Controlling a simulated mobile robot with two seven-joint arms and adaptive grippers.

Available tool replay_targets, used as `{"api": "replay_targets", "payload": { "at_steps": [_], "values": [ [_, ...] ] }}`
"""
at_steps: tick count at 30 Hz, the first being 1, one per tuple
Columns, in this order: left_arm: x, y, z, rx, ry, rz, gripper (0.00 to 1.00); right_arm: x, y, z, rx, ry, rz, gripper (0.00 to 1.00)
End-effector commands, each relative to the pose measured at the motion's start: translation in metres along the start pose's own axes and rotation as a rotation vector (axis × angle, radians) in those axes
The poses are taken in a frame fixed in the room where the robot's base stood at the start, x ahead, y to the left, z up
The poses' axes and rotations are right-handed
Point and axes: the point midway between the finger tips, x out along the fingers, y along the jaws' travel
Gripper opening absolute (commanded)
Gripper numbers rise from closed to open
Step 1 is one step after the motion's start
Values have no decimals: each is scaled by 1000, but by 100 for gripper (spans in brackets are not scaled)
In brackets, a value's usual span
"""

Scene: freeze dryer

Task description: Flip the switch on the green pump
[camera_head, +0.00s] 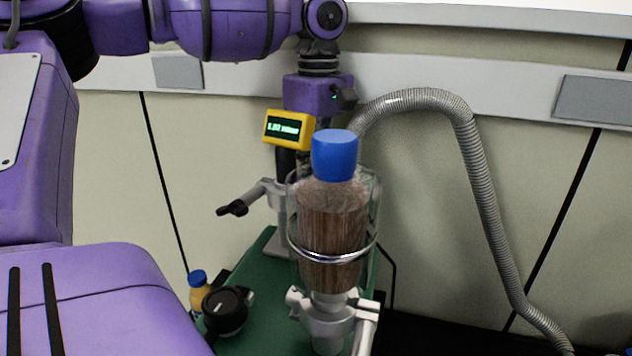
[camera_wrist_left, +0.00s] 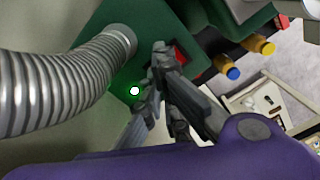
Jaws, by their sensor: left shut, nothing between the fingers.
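The green pump (camera_wrist_left: 105,25) shows in the left wrist view, with a grey ribbed hose (camera_wrist_left: 55,85) joined to it. A red switch (camera_wrist_left: 180,54) sits on its dark panel, partly hidden by my fingertips. A green light (camera_wrist_left: 135,91) glows on the pump beside it. My left gripper (camera_wrist_left: 160,62) is shut and empty, its fingertips right at the switch. I cannot tell whether they touch it. In the head view the pump's green top (camera_head: 262,312) lies low behind the glassware, and my left fingers are hidden. My right gripper is not in view.
A yellow display (camera_head: 288,130), a black knob (camera_head: 225,311) and the arching hose (camera_head: 480,175) are close by. The wall is behind.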

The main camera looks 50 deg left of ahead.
Motion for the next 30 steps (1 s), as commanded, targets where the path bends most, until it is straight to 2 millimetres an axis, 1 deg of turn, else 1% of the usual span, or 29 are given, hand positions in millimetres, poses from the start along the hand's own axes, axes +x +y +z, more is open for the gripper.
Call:
{"api": "replay_targets", "payload": {
  "at_steps": [17,20,30],
  "values": [
    [7,0,0,0,-1,-1,0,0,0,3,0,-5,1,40],
    [2,0,0,0,0,-1,0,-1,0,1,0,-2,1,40],
    [-27,0,0,0,1,1,0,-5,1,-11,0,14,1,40]
  ]
}}
